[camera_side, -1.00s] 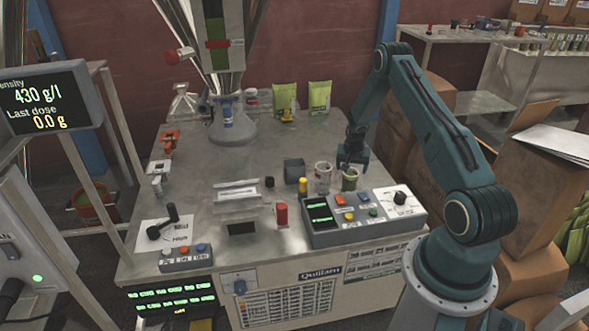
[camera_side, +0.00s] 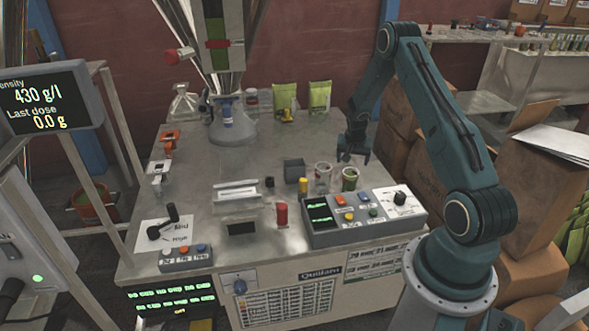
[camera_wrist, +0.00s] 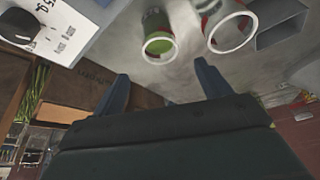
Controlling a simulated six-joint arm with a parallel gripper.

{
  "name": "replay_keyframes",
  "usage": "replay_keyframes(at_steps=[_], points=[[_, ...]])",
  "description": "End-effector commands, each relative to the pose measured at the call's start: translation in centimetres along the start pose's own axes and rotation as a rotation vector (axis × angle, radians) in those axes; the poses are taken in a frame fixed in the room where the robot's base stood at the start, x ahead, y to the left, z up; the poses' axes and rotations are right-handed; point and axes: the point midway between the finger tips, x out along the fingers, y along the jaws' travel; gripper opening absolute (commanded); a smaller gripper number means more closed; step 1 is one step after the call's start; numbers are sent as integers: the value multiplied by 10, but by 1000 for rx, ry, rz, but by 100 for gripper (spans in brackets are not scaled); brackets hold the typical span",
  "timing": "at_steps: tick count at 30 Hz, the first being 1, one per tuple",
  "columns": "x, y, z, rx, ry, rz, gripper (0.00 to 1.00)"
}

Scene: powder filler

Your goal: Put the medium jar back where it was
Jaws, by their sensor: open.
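Two open jars stand upright side by side on the steel table. The smaller one, with green on it (camera_side: 349,180), is on the right, and the larger clear one with red marks (camera_side: 322,177) is on its left. I cannot tell for certain which is the medium jar. My gripper (camera_side: 353,158) is open and empty, just behind and above the green jar, apart from it. In the wrist view the open fingers (camera_wrist: 162,82) point towards the green jar (camera_wrist: 159,43), and the larger jar (camera_wrist: 228,28) shows to its right.
A grey square box (camera_side: 294,168) and a yellow-topped piece (camera_side: 303,185) stand left of the jars. A control panel (camera_side: 362,214) is close in front. Two green pouches (camera_side: 284,97) and some clear jars (camera_side: 251,99) stand at the back. Bare table lies behind the jars.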

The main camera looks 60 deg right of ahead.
Motion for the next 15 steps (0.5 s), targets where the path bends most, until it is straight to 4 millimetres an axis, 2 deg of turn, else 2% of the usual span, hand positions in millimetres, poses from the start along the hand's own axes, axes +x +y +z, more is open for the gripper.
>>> replay_keyframes(at_steps=[8, 11, 15], points=[[-4, -2, -1, -4, 1, -3, 76], [-13, -8, -2, -17, 4, -11, 76], [-41, -22, -3, -52, 6, -30, 76]])
